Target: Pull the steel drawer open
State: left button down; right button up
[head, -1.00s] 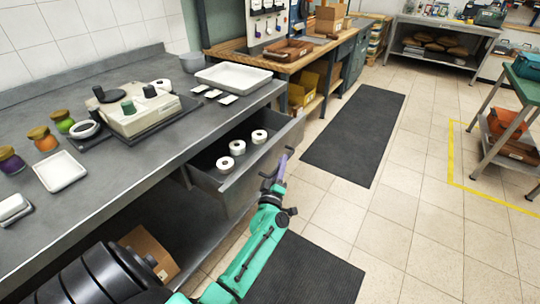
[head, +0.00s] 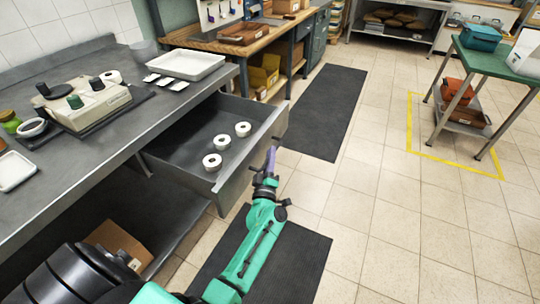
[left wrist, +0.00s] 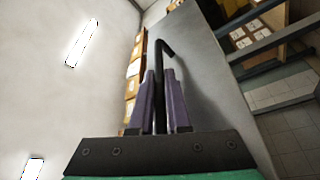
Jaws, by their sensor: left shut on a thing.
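The steel drawer (head: 233,178) stands pulled well out from under the grey counter, with three white rolls (head: 222,142) lying inside it. My left gripper (head: 270,157) is at the drawer's front face, its arm reaching up from the bottom of the head view. In the left wrist view, its purple fingers (left wrist: 159,88) are shut around the dark bar handle (left wrist: 158,60), whose bent end shows beyond the fingertips. The grey drawer front (left wrist: 212,75) is beside the handle in that view. My right gripper is in neither view.
The counter (head: 110,148) holds a beige device (head: 92,105), a white tray (head: 186,65) and small dishes. A cardboard box (head: 120,243) sits on the shelf below. Dark mats (head: 325,110) lie on the tiled floor, with open floor to the right. A green table (head: 490,58) stands farther right.

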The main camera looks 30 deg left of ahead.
pick_arm(q)
jog(key=c, duration=0.9)
grip_release()
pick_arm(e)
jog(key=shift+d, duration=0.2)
pick_arm(q)
jog(key=shift+s+d+f, duration=0.1)
jog(key=shift+s+f, duration=0.1)
jog(key=shift+s, duration=0.25)
jog(key=v, duration=1.3)
jog(key=shift+s, duration=0.3)
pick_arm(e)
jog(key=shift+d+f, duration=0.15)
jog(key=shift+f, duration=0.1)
pick_arm(q)
jog(key=shift+d, duration=0.1)
